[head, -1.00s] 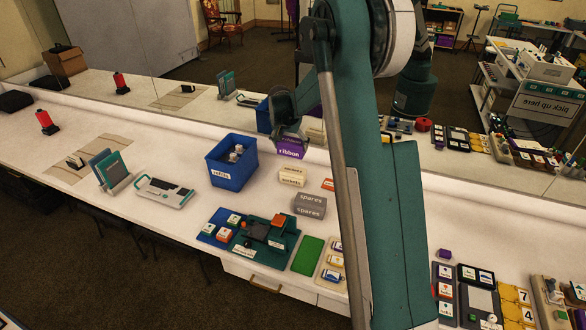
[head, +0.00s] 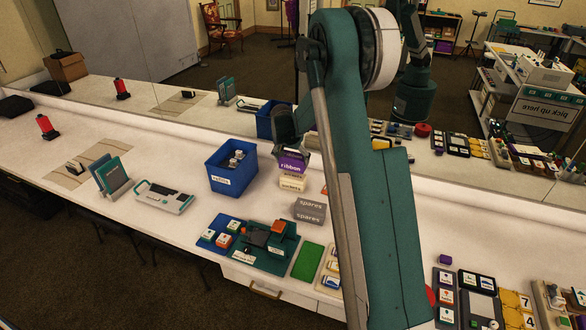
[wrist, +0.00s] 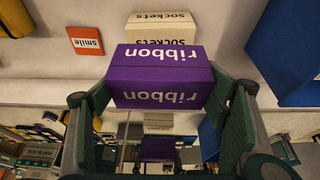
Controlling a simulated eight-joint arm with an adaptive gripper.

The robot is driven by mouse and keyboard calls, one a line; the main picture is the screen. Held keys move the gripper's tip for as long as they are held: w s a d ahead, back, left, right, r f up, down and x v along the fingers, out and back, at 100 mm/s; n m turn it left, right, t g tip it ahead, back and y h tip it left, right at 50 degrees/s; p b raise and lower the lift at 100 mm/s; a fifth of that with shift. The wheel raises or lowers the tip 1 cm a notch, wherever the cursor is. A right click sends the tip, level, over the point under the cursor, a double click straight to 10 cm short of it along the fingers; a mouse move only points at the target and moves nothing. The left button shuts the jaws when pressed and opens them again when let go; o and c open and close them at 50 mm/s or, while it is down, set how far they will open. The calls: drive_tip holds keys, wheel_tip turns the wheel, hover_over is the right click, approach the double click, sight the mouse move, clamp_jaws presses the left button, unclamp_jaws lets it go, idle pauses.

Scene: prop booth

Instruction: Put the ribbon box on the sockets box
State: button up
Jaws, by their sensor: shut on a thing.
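The purple ribbon box (head: 292,163) appears just above the cream sockets box (head: 292,183) in the head view. I cannot tell whether the two touch. My gripper (wrist: 163,105) is shut on the ribbon box, one green finger on each side of it. In the wrist view the ribbon box (wrist: 160,78) is upside down in the picture, and the sockets box (wrist: 163,27) shows past it, partly covered. In the head view my arm hides part of the area right of the boxes.
A grey spares box (head: 310,210) stands in front of the sockets box. A blue refills bin (head: 231,181) is close on the left. An orange smile tile (wrist: 85,40) lies beside the boxes. A mirror wall (head: 200,100) runs behind the table.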

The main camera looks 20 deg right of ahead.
sight(293, 166)
drive_tip(key=shift+f, duration=0.35)
drive_tip(key=shift+f, duration=1.85)
drive_tip(key=shift+f, duration=0.2)
drive_tip(key=o, duration=0.9)
drive_tip(key=shift+o, duration=0.2)
drive_tip(key=shift+r, duration=0.1)
drive_tip(key=shift+v, duration=6.1)
